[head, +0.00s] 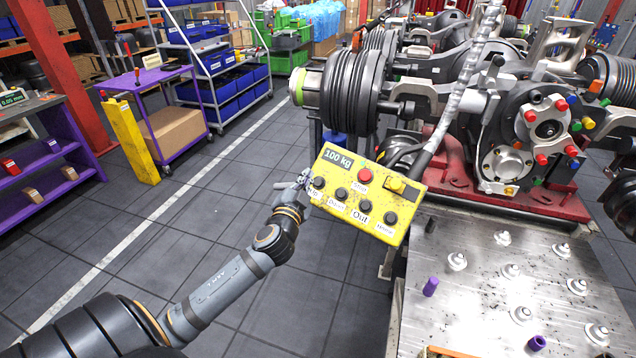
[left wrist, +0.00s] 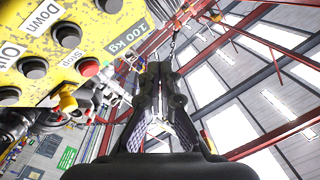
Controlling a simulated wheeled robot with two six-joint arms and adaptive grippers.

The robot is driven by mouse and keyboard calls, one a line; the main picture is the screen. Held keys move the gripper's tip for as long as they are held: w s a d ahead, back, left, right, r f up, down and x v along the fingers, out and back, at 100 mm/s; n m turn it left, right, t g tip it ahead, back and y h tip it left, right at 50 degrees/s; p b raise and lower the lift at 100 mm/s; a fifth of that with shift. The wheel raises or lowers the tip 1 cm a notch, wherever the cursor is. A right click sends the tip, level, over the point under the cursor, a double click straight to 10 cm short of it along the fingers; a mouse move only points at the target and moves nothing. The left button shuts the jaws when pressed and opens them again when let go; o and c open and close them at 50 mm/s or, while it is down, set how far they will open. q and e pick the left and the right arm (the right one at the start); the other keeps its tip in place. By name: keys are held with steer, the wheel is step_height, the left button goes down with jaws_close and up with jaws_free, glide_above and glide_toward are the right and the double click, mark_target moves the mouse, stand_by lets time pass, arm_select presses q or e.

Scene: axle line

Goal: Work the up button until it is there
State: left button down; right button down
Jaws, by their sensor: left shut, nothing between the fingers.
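My left gripper (head: 303,180) is shut and empty at the box's left edge, close to the up button. I cannot tell whether it touches. In the left wrist view the box fills the upper left, and the gripper (left wrist: 160,70) points past it. My right gripper is not in view.
A thick grey cable (head: 462,85) runs up from the box. Behind it stand large axles with black bellows (head: 352,90) on a red fixture (head: 455,180). A metal table (head: 470,285) with several studs is at the right.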

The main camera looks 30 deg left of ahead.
mark_target(314, 183)
arm_select(q)
steer(key=shift+w+a+f+b, duration=0.25)
steer(key=shift+w+f+b, duration=0.6)
steer(key=shift+w+f, duration=0.2)
steer(key=shift+w+a+f+b, duration=0.2)
steer(key=shift+w+f+b, duration=0.75)
steer(key=shift+f, duration=0.1)
steer(key=shift+w+a+f+b, duration=0.25)
steer(key=shift+w+f+b, duration=0.55)
steer(key=shift+w+f, duration=0.25)
steer(key=shift+w+f+b, duration=0.25)
steer(key=shift+b, duration=0.05)
steer(key=shift+w+a+f+b, duration=0.15)
steer(key=shift+w+f+b, duration=0.15)
steer(key=shift+f+b, duration=0.05)
steer(key=shift+s+r+p, duration=0.45)
steer(key=shift+r+p, duration=0.05)
steer(key=shift+r, duration=0.05)
steer(key=shift+s+r, duration=0.1)
steer(key=shift+s, duration=0.1)
